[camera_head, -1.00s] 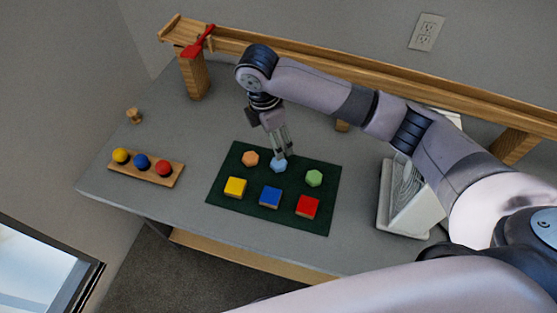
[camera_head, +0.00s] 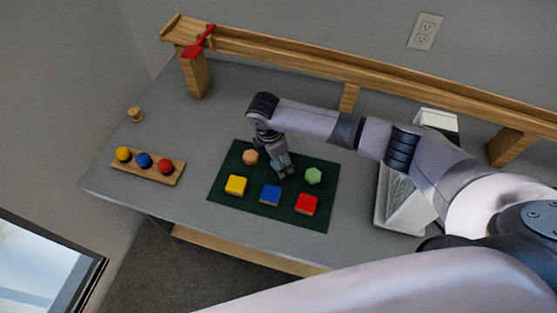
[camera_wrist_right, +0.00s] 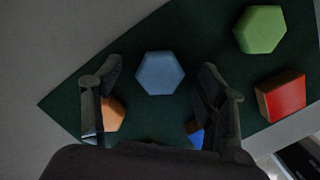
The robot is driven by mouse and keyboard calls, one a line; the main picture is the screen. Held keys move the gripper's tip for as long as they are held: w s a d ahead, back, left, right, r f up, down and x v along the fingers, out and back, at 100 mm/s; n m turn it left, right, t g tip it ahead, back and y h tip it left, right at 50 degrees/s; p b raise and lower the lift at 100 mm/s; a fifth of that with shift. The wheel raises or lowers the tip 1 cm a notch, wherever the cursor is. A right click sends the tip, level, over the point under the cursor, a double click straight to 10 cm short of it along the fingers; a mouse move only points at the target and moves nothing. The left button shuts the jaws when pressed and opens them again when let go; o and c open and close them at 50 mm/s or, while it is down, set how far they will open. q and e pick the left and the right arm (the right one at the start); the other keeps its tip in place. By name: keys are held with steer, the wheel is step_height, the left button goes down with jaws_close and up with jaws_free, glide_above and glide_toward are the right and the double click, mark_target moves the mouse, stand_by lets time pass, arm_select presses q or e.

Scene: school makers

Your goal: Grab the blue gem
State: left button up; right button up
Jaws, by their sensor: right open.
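The blue gem (camera_wrist_right: 160,73) is a light blue hexagonal block on the dark green mat (camera_head: 228,205). It shows whole in the right wrist view, between the two spread fingers. In the head view my right gripper hides it. My right gripper (camera_head: 281,172) is open over the gem's place in the back row of the mat, pointing down. I see no contact between fingers and gem; the exact height is hard to tell. My left gripper is not in view.
Beside it on the mat are an orange hexagon (camera_head: 250,157), a green hexagon (camera_head: 313,175), and yellow (camera_head: 236,185), blue (camera_head: 270,194) and red (camera_head: 307,204) square blocks. A wooden holder (camera_head: 175,178) with balls lies left. A wooden rail (camera_head: 350,76) runs along the back.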

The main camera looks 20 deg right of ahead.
steer(key=shift+c, duration=0.3)
steer(key=c, duration=1.1)
steer(key=shift+c, duration=0.2)
steer(key=shift+r, duration=0.15)
